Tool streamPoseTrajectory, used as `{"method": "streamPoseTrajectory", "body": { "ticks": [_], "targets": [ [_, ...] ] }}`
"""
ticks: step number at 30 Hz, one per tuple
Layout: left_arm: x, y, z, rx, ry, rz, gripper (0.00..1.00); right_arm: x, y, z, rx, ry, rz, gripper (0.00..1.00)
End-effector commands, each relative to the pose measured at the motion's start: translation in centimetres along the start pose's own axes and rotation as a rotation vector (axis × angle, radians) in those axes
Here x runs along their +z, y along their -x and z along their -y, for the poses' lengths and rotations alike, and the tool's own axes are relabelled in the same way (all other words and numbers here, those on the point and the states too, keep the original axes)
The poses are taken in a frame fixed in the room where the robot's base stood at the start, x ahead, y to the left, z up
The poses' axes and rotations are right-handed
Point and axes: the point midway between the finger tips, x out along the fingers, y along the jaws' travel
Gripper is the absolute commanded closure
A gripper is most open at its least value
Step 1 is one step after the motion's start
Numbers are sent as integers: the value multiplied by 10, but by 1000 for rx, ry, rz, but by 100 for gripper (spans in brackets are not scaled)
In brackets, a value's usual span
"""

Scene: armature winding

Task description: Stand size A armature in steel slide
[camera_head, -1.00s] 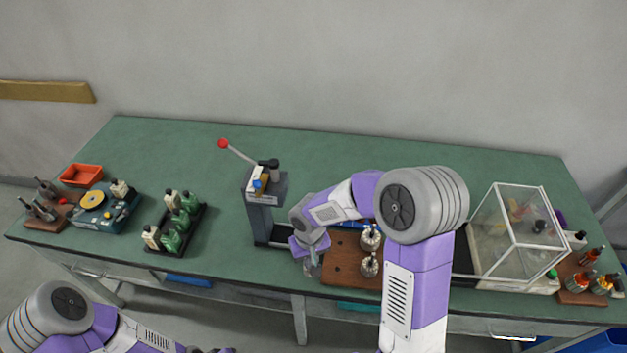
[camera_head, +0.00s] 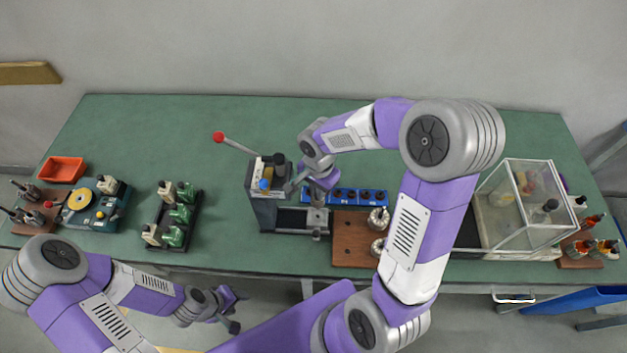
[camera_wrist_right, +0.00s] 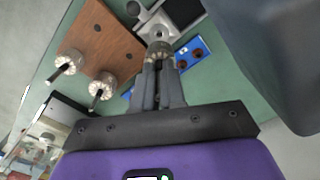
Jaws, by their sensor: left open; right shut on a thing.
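My right gripper (camera_wrist_right: 158,75) is shut on an armature (camera_wrist_right: 160,48), a round pale-metal piece at its fingertips. In the right wrist view, the armature overlaps the silver steel slide (camera_wrist_right: 152,27); I cannot tell whether it is seated or just above. In the head view, the slide (camera_head: 316,224) is at the right end of the press base, with my right gripper (camera_head: 318,200) right over it. Two other armatures (camera_head: 378,218) (camera_head: 377,248) stand on the brown wooden board (camera_head: 350,239). My left gripper (camera_head: 236,310) is open and empty off the table's front edge.
The press (camera_head: 266,190) with its red-knobbed lever stands left of the slide. A blue block with holes (camera_head: 345,195) lies behind the board. The back of the table is clear.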

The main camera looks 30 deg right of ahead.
Motion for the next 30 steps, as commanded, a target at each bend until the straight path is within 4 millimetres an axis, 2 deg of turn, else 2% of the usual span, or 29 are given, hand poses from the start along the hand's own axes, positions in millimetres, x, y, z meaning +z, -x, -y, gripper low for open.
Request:
{"method": "streamPoseTrajectory", "body": {
  "ticks": [13, 30],
  "targets": [
    [-2, -29, 11, 0, 0, -1, 50, 0, -46, 0, 2, 4, 1, 100],
    [-2, -29, 11, 0, 0, -1, 50, 0, -41, 2, -1, 3, 0, 100]
  ]
}}
